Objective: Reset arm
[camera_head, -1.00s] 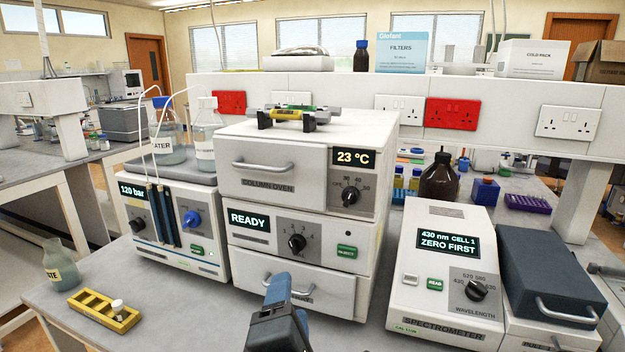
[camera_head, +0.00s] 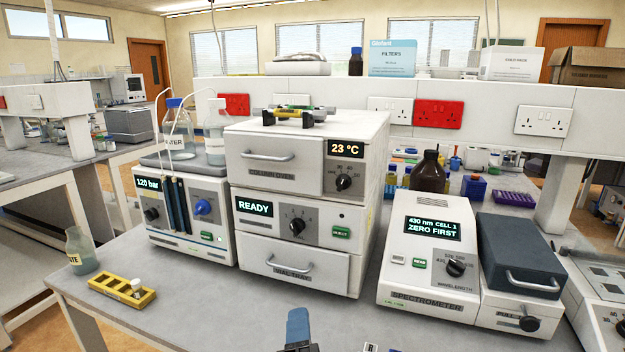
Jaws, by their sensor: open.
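My gripper (camera_head: 298,332) shows only in part at the bottom edge of the head view, as a blue and dark shape. It is open, with nothing seen in it. It is in front of the bench, below the stacked white column oven unit (camera_head: 306,160). The fingertips are hard to make out, and most of my arm is out of the frame.
The vial tray drawer (camera_head: 292,268) is shut. The spectrometer (camera_head: 425,260) with its dark-lidded unit (camera_head: 525,255) stands right. The pump (camera_head: 188,215) bears bottles at left. A yellow rack (camera_head: 118,291) and waste bottle (camera_head: 82,250) stand front left.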

